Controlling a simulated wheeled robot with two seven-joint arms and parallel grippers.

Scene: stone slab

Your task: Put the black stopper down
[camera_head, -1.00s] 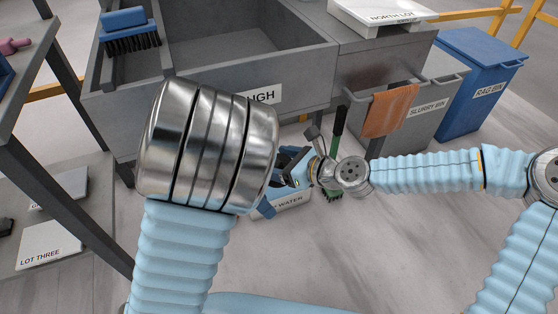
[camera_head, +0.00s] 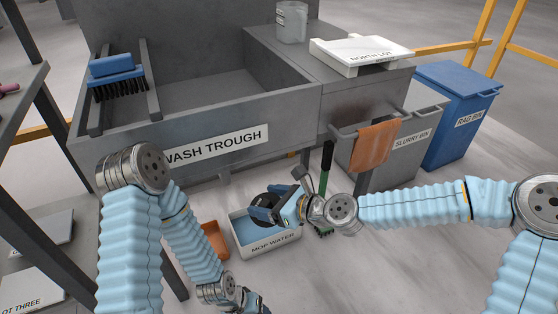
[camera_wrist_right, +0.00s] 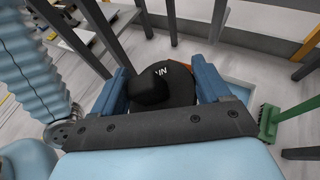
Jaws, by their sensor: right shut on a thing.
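The black stopper (camera_head: 263,199) is a dark disc with a raised knob and a white-lettered top, seen also in the right wrist view (camera_wrist_right: 181,88). My right gripper (camera_head: 270,208) is shut on it; the blue fingers stand on both sides of it in the right wrist view. In the head view it is over the mop water tub (camera_head: 272,245), a white tub with blue water. I cannot tell the stopper's height above the water. My left gripper (camera_head: 250,303) is at the bottom edge, partly cut off, and its fingers are unclear.
The grey wash trough (camera_head: 215,146) stands behind, with a blue brush (camera_head: 118,77) on its left rails. An orange container (camera_head: 214,240) is left of the tub. A green-handled brush (camera_head: 326,165) is right of it. The slurry bin (camera_head: 408,145) and blue rag bin (camera_head: 457,110) stand right.

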